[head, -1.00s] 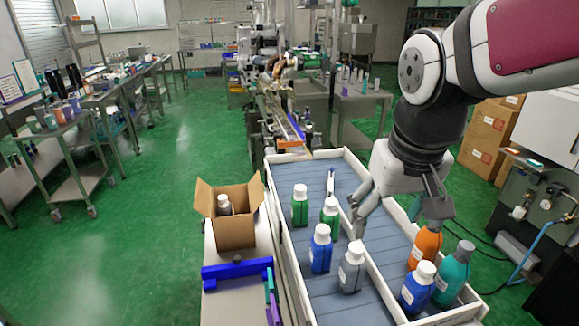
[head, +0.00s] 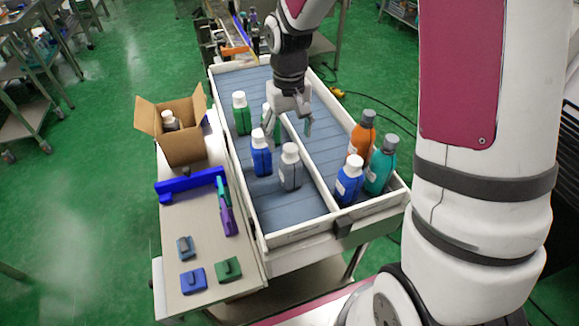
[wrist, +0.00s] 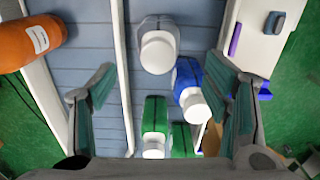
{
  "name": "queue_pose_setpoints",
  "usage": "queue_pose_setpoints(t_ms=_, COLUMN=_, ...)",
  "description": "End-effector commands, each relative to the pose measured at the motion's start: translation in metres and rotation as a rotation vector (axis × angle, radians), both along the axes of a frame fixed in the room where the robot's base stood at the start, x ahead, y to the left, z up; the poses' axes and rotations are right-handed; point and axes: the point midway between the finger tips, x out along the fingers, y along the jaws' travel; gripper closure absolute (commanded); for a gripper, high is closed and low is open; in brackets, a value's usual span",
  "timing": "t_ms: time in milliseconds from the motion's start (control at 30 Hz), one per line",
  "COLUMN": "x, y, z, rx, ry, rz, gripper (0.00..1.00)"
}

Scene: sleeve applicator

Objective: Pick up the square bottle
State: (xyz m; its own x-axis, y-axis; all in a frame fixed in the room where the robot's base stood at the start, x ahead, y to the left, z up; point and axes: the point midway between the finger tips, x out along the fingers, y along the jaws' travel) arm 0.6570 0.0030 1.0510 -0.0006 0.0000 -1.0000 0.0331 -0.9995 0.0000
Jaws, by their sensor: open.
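Several capped bottles stand in the left lane of a white-walled conveyor tray: a green one (head: 241,119), a second green one (head: 276,128) partly behind my gripper, a blue one (head: 261,158) and a grey one (head: 290,172). I cannot tell surely which is the square bottle. My gripper (head: 288,126) is open and empty, pointing down over the lane divider beside the second green bottle. In the wrist view the grey bottle (wrist: 158,23) and blue bottle (wrist: 187,74) show beyond and between the open fingers (wrist: 160,75), with both green bottles (wrist: 154,112) nearer below.
The right lane holds a second blue bottle (head: 348,183), an orange bottle (head: 361,142) and a teal bottle (head: 380,168). A low divider (head: 318,180) separates the lanes. Left of the tray are an open cardboard box (head: 184,142) and a blue bracket (head: 190,187) on a bench.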

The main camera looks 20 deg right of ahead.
Motion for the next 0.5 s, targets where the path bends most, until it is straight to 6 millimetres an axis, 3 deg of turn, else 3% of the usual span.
queue_pose_setpoints(t_ms=100, x=-0.001, y=0.000, z=-0.020, rx=0.001, ry=0.004, rz=-0.001, gripper=0.30)
queue_pose_setpoints(t_ms=500, x=-0.005, y=-0.001, z=-0.054, rx=0.001, ry=0.004, rz=-0.001, gripper=0.30)
